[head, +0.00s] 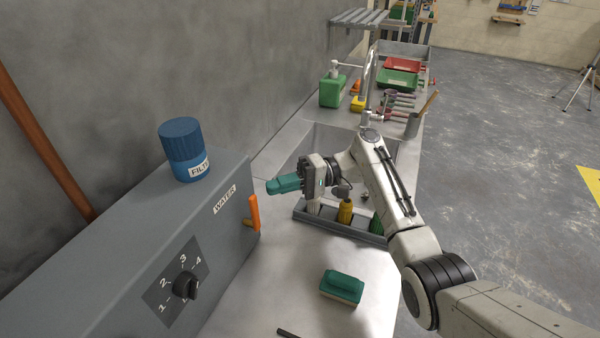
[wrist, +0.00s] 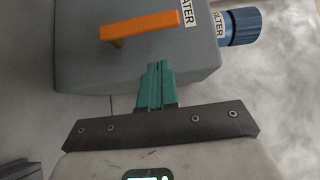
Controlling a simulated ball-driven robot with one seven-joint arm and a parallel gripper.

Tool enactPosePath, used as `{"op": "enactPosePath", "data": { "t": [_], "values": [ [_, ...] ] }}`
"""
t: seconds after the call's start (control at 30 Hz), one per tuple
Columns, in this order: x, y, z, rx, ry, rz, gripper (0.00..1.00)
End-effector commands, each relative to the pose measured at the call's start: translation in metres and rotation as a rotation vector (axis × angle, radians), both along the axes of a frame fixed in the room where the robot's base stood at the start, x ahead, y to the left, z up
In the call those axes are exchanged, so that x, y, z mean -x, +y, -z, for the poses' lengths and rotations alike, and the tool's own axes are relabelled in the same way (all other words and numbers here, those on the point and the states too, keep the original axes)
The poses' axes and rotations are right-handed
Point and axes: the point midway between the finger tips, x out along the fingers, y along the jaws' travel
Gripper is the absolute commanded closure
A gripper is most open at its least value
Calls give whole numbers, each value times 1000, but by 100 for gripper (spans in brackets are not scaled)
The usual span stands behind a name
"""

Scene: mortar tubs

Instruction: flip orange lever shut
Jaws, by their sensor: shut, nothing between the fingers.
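The orange lever (head: 254,212) is on the end face of the grey box, beside the WATER label (head: 225,199). In the head view its bar stands roughly upright, with a short stub at its lower end. In the wrist view the lever (wrist: 140,26) lies across the top, just ahead of my fingertips. My gripper (head: 272,187) has teal fingers pressed together with nothing between them. It is above and slightly right of the lever, apart from it as far as I can see. The fingertips (wrist: 156,66) point toward the box in the wrist view.
The grey box (head: 150,250) carries a numbered dial (head: 185,286) and a blue filter canister (head: 181,150). A green-topped block (head: 342,287) lies on the metal counter. A grey rack (head: 345,228) with coloured items is below my arm, beside a sink.

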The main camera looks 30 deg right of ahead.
Motion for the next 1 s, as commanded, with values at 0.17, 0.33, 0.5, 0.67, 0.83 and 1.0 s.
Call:
{"op": "enactPosePath", "data": {
  "t": [0.17,0.33,0.5,0.67,0.83,1.0],
  "values": [
    [15,19,-3,-1,0,0,100],
    [22,28,-1,-1,0,1,100],
    [24,30,0,-1,-1,1,100],
    [24,30,0,-1,0,1,100],
    [22,31,0,4,-4,1,100],
    [14,37,0,32,-26,0,100]
  ]
}}
